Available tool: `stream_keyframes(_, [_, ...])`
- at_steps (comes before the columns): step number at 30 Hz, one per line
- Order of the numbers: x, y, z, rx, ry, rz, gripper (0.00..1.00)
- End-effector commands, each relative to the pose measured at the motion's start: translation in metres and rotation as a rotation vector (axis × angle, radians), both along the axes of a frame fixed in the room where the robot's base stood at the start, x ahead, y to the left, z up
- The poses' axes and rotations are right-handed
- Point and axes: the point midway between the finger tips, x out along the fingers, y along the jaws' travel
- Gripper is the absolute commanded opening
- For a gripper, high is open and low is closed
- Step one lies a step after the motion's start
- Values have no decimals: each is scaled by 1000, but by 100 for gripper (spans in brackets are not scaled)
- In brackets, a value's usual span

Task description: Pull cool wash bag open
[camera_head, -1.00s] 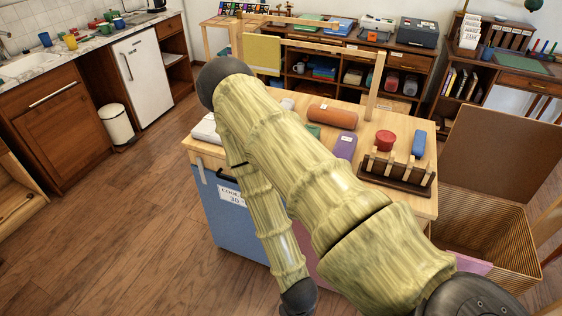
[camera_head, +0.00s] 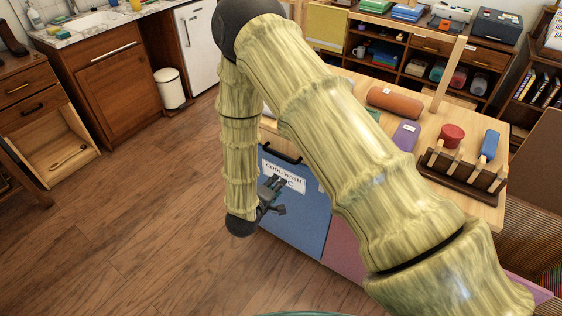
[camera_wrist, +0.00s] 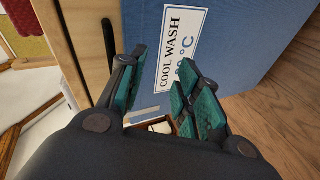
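The blue cool wash bag (camera_head: 292,222) hangs under the table's front edge and shows a white "COOL WASH" label (camera_head: 283,173). A dark bar-like handle (camera_head: 280,149) runs along its top; it also shows in the wrist view (camera_wrist: 109,43). My gripper (camera_head: 272,193) is in front of the bag and overlaps the label in the head view. In the wrist view my gripper (camera_wrist: 166,92) has its teal-padded fingers apart with nothing held between them. The handle lies beyond the left finger, not between the fingers. Contact with the bag cannot be told.
The wooden table (camera_head: 487,212) holds an orange-brown roll (camera_head: 396,103), a purple item (camera_head: 406,136), a red item (camera_head: 452,134) and a dark pegged rack (camera_head: 465,175). A pink-purple bag (camera_head: 343,252) hangs right of the blue one. Open wooden floor (camera_head: 130,240) lies to the left.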

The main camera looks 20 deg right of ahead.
Motion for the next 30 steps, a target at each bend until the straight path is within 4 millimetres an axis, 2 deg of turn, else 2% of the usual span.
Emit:
stream_keyframes(1, [11, 7, 10, -60, -10, -12, 33])
stream_keyframes(6, [26, 23, 42, -229, 10, -67, 33])
stream_keyframes(13, [30, 28, 57, -306, 35, -103, 33])
stream_keyframes(17, [37, 19, 55, -308, 37, -103, 33])
stream_keyframes(30, [78, -34, 41, -306, 36, -102, 33])
